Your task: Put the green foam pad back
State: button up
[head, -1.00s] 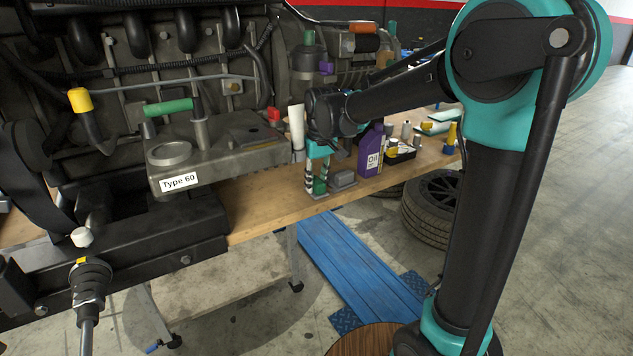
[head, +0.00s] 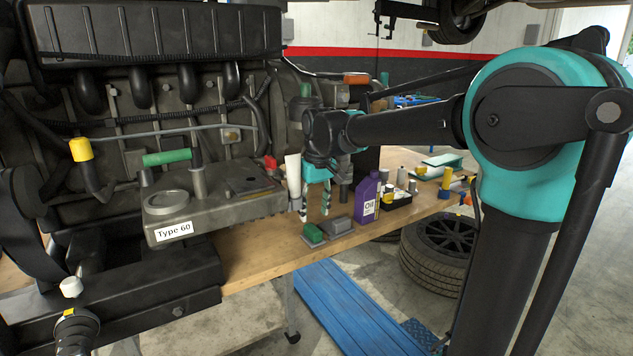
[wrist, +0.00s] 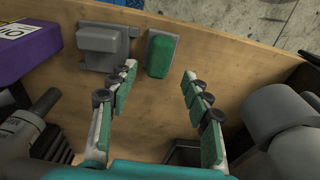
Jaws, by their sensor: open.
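The green foam pad (head: 312,232) sits on a small grey base near the front edge of the wooden bench. In the wrist view the green pad (wrist: 160,55) lies on its grey plate (wrist: 172,42), just beyond my fingertips. My gripper (head: 315,207) is open and empty, above the bench and behind the pad. In the wrist view my gripper (wrist: 160,78) shows its two green-lined fingers wide apart, with bare wood between them. The pad is apart from both fingers.
A grey block (head: 338,225) stands beside the pad, and a purple oil bottle (head: 368,197) is to its right. A white tube (head: 294,180) stands left of my gripper. The engine part labelled Type 60 (head: 215,205) is further left.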

aim_at(317, 231)
notch_tip(317, 231, up, 10)
jog(key=s, duration=0.1)
jog(key=s+d+f+m+t, duration=0.1)
jog(key=s+d+f+m, duration=0.25)
jog(key=d+f, duration=1.05)
jog(key=s+d+f+m+t, duration=0.1)
jog(key=s+d+f, duration=0.3)
jog(key=s+f, duration=0.3)
jog(key=s+d+f+m+t, duration=0.1)
jog(key=s+d+f+m, duration=0.1)
jog(key=s+d+f, duration=0.3)
notch_tip(317, 231, down, 4)
jog(key=shift+s+d+f+h, duration=0.25)
jog(key=shift+s+h, duration=0.15)
jog(key=shift+s, duration=0.7)
